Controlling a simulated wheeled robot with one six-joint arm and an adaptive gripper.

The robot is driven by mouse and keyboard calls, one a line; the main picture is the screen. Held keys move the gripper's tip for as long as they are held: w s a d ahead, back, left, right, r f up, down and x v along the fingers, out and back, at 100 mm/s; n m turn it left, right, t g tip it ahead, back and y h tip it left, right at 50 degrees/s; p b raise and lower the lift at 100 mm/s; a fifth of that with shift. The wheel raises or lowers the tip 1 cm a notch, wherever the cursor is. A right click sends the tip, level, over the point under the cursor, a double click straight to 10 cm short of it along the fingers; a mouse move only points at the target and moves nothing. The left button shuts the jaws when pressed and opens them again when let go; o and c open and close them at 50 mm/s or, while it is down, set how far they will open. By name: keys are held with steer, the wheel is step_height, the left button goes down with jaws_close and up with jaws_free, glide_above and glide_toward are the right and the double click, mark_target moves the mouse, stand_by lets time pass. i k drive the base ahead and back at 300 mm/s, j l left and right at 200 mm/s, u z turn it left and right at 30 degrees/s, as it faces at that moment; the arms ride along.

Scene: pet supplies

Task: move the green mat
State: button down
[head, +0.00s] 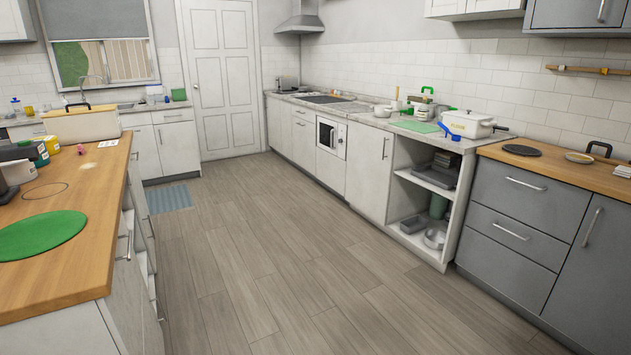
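A round, flat green mat (42,235) lies on the wooden island top (75,268) at the left, its left part cut off by the picture's edge. A second green flat piece (414,126), smaller and looking rectangular, lies on the marble counter along the right wall, beside a white pot (467,124). I cannot tell if that one is a mat or a board. My gripper is not in view.
Bottles and tubs (30,152) and a cream box with a handle (82,122) stand on the island behind the round mat. The wood around its front and right is clear. Open grey-brown floor (270,250) lies between the island and right-hand cabinets. A blue rug (169,199) lies near the sink.

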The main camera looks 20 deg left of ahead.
mark_target(33, 235)
steer(key=i+j+u, duration=0.15)
steer(key=i+u, duration=0.2)
steer(key=i, duration=0.3)
steer(key=i+u, duration=0.35)
steer(key=i, duration=0.25)
steer(key=i+l+u, duration=0.4)
steer(key=i, duration=0.2)
steer(key=i+u, duration=0.2)
steer(key=u, duration=0.2)
steer(key=i+u, duration=0.2)
steer(key=u, duration=0.15)
steer(key=i+u, duration=0.25)
steer(key=u, duration=0.15)
steer(key=i+l+u, duration=0.1)
steer(key=u, duration=0.25)
steer(key=i+u, duration=0.2)
steer(key=u, duration=0.2)
steer(key=i+u, duration=0.2)
steer(key=u, duration=0.2)
steer(key=i+l+u, duration=0.1)
steer(key=u, duration=0.3)
steer(key=i+l+u, duration=0.2)
steer(key=u, duration=0.25)
steer(key=i+l+u, duration=0.2)
steer(key=u, duration=0.2)
